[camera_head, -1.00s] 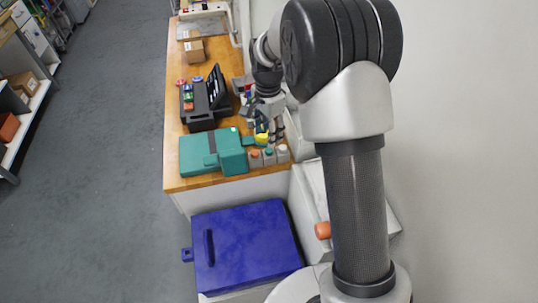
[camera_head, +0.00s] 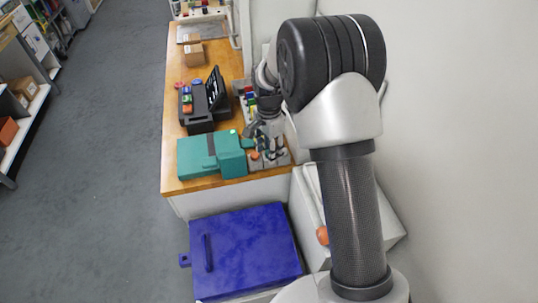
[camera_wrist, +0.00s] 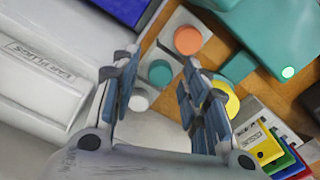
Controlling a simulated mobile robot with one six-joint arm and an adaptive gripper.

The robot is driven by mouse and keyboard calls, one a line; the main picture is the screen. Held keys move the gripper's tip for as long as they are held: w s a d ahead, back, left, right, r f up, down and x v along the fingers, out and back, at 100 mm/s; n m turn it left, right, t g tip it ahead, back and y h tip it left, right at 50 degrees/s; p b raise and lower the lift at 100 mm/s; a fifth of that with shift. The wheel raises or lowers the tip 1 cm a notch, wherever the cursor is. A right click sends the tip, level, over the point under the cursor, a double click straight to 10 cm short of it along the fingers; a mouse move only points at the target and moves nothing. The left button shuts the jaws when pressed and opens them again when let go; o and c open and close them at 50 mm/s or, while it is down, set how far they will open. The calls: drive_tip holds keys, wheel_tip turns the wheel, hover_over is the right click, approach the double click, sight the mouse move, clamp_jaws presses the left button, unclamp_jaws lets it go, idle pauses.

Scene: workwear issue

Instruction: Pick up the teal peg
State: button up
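The teal peg (camera_wrist: 160,73) shows as a round teal top in the wrist view, between an orange peg (camera_wrist: 188,40) and a white peg (camera_wrist: 139,101) on a grey block (camera_wrist: 172,27). My gripper (camera_wrist: 157,66) is open, with one finger on each side of the teal peg in this view. Nothing shows between the fingers but the peg top and block; contact cannot be told. In the head view my gripper (camera_head: 268,150) is over the grey block near the bench's front edge and hides most of the teal peg.
A teal case (camera_head: 198,157) lies left of the block on the wooden bench (camera_head: 200,186). A yellow round thing (camera_wrist: 229,99) is close to the right finger. Coloured tags (camera_wrist: 267,149) stand at the lower right. A white ear plugs box (camera_wrist: 40,75) is at the left.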

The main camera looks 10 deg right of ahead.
drive_tip(key=c, duration=0.6)
drive_tip(key=shift+c, duration=0.2)
